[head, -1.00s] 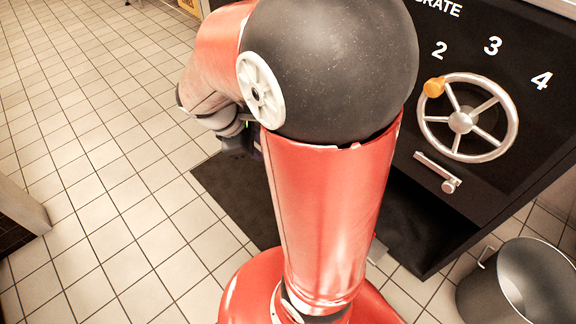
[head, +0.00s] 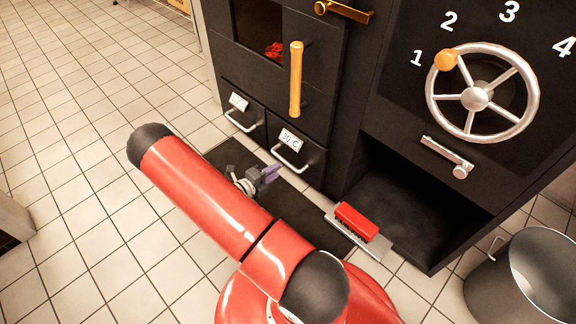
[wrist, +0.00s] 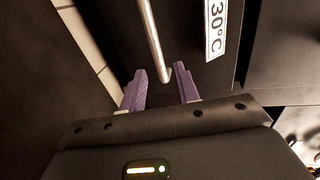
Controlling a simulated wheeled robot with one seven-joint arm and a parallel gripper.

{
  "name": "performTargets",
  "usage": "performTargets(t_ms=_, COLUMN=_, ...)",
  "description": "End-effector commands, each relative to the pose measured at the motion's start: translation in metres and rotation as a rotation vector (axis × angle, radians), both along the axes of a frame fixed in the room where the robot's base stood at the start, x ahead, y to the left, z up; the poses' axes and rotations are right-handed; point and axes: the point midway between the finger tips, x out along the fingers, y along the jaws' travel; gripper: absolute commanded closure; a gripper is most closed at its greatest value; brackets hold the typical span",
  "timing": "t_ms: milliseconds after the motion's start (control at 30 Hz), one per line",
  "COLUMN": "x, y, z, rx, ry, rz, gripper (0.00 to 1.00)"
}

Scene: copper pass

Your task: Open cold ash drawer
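Two dark ash drawers sit low in the stove front in the head view, both looking shut. The right drawer (head: 314,160) has a white label reading 30 °C (head: 289,137) and a pale bar handle (head: 288,160). The left drawer (head: 252,112) has a label too small to read and a similar handle (head: 240,122). My gripper (head: 272,171) is low in front of the right drawer. In the wrist view its purple fingers (wrist: 160,82) are apart, and the 30 °C drawer's handle (wrist: 153,40) runs down to the gap between their tips. I cannot tell whether they touch it.
A spoked wheel (head: 476,98) with an orange knob and a small lever (head: 446,157) are on the panel to the right. A red brush (head: 356,221) lies on a grey pan (head: 378,246) below. A metal bucket (head: 525,285) stands at right. The tiled floor at left is clear.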

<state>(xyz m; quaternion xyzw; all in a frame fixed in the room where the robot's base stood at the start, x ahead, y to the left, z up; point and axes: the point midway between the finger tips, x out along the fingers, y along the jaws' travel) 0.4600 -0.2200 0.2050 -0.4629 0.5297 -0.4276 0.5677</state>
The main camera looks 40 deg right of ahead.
Motion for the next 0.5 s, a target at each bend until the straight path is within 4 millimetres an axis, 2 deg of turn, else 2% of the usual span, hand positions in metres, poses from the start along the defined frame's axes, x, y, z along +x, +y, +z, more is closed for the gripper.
performTargets(t_ms=500, x=0.004, y=-0.068, z=-0.017, rx=-0.004, ry=0.012, rz=0.005, gripper=0.68)
